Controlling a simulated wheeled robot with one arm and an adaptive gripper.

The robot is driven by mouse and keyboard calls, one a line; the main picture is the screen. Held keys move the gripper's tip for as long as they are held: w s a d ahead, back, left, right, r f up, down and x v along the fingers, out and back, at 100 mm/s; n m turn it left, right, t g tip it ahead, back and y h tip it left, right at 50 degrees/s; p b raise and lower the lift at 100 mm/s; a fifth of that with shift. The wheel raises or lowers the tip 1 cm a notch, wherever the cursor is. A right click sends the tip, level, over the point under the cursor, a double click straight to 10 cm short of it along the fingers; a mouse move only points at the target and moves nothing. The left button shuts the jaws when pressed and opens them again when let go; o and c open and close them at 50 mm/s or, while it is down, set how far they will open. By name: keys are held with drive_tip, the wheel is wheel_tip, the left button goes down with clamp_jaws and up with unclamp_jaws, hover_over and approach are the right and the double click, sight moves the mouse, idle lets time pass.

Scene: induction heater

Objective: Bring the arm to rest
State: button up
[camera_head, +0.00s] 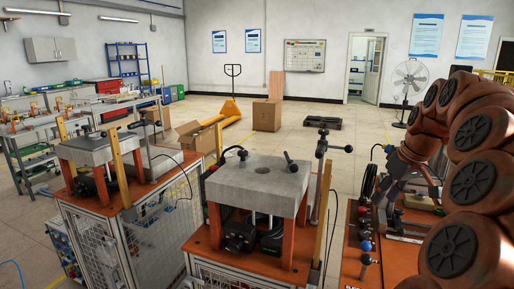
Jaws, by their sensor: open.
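My arm (470,170), rust-brown with dark round caps, fills the right side of the head view. It is folded in a bend, its upper links reaching leftward and down. My gripper (393,190) is small and dark at the end of the arm, above the orange-topped bench (350,265) at the right. It is open, and I see nothing held in it. Its fingertips are hard to make out against the clutter behind them.
An induction heater stand with a grey slab top (258,186) stands at front centre, a second one (92,150) to its left. Cardboard boxes (267,115), a yellow pallet jack (229,108) and a fan (410,78) stand behind. Open floor lies beyond.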

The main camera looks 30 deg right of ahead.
drive_tip(key=w+a+f+n+g+y+p, duration=0.1)
drive_tip(key=a+f+n+g+p, duration=0.15)
drive_tip(key=a, duration=2.35)
drive_tip(key=s+a+f+g+p, duration=0.1)
drive_tip(key=s+a+f, duration=0.3)
drive_tip(key=s+a, duration=0.2)
drive_tip(key=s+a+f+g+h+p, duration=0.1)
drive_tip(key=s+a+f, duration=0.4)
drive_tip(key=s, duration=0.6)
drive_tip(key=shift+s+a+f+g+p, duration=0.15)
drive_tip(key=shift+s+a+g+p, duration=0.2)
drive_tip(key=shift+a+g, duration=0.35)
drive_tip(key=shift+m, duration=0.25)
